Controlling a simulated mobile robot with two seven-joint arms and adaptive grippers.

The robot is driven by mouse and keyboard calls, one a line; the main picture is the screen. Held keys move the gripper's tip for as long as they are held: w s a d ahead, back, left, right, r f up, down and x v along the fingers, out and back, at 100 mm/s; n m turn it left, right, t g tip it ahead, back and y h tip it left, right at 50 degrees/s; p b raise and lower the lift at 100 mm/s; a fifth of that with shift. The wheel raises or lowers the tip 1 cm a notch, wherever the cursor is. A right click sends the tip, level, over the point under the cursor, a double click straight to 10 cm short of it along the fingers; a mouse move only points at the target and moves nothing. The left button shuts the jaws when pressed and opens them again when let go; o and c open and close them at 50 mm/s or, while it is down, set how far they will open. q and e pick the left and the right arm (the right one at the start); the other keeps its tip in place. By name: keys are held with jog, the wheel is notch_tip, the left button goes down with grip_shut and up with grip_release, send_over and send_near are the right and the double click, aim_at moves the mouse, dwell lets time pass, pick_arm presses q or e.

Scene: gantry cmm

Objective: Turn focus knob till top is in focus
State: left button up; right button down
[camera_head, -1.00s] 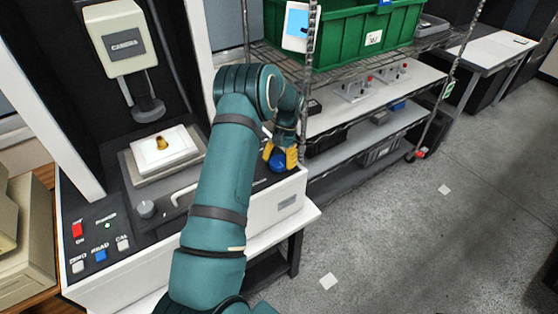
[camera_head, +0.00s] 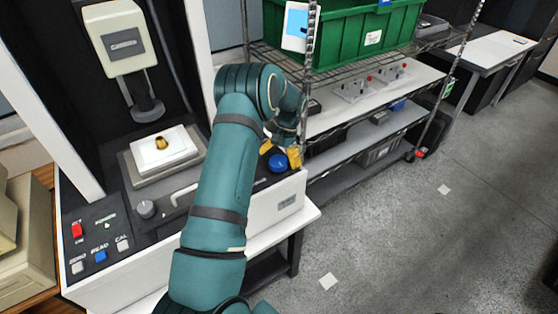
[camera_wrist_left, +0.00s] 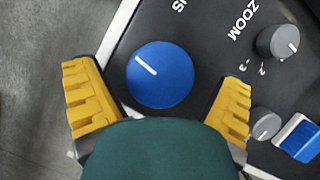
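The blue focus knob (camera_head: 277,162) sits on the black panel at the machine's right front corner. In the left wrist view the knob (camera_wrist_left: 160,75) has a white pointer line running to its upper left, and a label ending in "US" is partly visible beside it. My left gripper (camera_head: 281,152) is at the knob. In the left wrist view its yellow ribbed fingers (camera_wrist_left: 160,105) are open, one on each side of the knob, with gaps between them and it. A small brass part (camera_head: 161,143) stands on the white stage plate (camera_head: 180,150). My right gripper is out of view.
A grey zoom knob (camera_wrist_left: 278,42), a smaller grey knob (camera_wrist_left: 264,124) and a blue-and-white switch (camera_wrist_left: 298,138) lie right of the gripper. A wire shelf with a green bin (camera_head: 345,35) stands behind. Front-left are buttons (camera_head: 100,256).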

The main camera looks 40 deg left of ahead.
pick_arm(q)
jog(key=v, duration=1.2)
jog(key=shift+w, duration=0.1)
dwell(0.4)
